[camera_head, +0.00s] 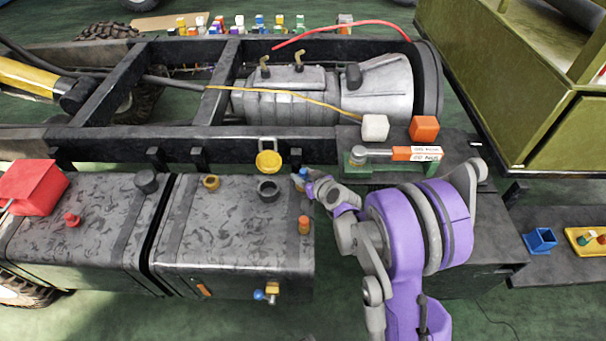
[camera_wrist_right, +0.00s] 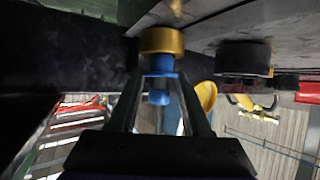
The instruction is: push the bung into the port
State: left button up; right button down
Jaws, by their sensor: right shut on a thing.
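The bung is a blue, stepped plug (camera_wrist_right: 160,78). My right gripper (camera_wrist_right: 162,72) is shut on it, with a dark finger on either side. The bung's far end meets a brass-coloured round collar (camera_wrist_right: 162,40), which looks like the port; I cannot tell how deep the bung sits. In the head view my right gripper (camera_head: 312,186) is at the right end of the grey tank top. A small blue part, likely the bung (camera_head: 303,172), shows at its tip, and the port there is mostly hidden. My left gripper is not in view.
A black filler neck (camera_head: 268,190) with a raised yellow cap (camera_head: 268,158) stands just left of my right gripper. An orange-brown fitting (camera_head: 304,225) stands in front. A brass ring (camera_head: 212,183) is farther left on the tank (camera_head: 232,235). The dark frame rail (camera_head: 110,148) runs behind.

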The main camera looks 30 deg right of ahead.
jog(key=shift+f+b, duration=0.4)
jog(key=shift+f, duration=0.25)
jog(key=shift+c, duration=1.4)
grip_release()
jog(key=p+v, duration=0.2)
jog(key=v, duration=0.9)
